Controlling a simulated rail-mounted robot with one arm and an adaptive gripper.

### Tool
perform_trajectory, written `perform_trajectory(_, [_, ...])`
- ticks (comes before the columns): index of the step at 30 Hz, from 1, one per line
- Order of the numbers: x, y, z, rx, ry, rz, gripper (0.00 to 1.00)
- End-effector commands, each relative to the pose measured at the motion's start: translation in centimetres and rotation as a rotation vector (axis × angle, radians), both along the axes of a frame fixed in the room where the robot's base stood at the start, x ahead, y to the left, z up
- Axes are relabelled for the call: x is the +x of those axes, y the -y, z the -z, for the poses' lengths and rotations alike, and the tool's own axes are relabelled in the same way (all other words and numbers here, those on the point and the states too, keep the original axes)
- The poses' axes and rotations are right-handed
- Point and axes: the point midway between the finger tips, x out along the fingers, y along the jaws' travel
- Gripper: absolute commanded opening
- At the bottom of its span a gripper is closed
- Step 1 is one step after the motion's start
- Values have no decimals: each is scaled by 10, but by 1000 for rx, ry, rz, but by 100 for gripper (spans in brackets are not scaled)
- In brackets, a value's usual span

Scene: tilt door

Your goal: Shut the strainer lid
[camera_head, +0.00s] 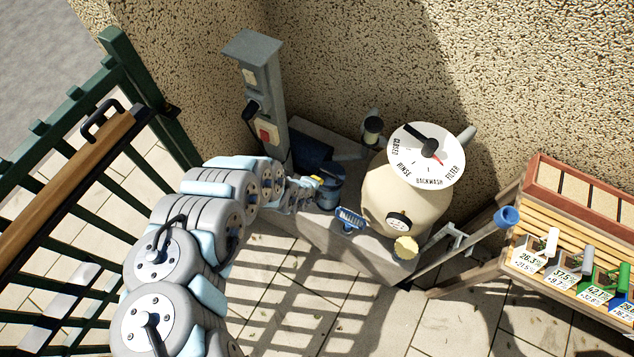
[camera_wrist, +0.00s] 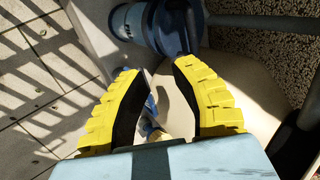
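The strainer is a blue pot on the pump beside the filter tank, seen in the head view (camera_head: 328,190). In the wrist view its dark blue rim and paler body (camera_wrist: 140,22) fill the top, beyond my fingertips. I cannot clearly make out the lid or how far it stands open. My gripper (camera_head: 317,181) is at the strainer's upper left in the head view. In the wrist view my gripper's yellow fingers (camera_wrist: 156,72) are apart, with nothing held between them. Whether a finger touches the strainer is unclear.
A cream filter tank (camera_head: 395,195) with a white dial stands right of the strainer. A grey post (camera_head: 262,95) stands behind. A green railing (camera_head: 75,200) is left, a wooden rack (camera_head: 560,235) right. Paving in front is open.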

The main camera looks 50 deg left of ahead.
Motion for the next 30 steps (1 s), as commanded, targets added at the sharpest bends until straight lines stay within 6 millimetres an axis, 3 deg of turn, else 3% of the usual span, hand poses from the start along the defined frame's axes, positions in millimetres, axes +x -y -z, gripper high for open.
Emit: perform_trajectory(30, [-37,14,-18,0,0,-1,26])
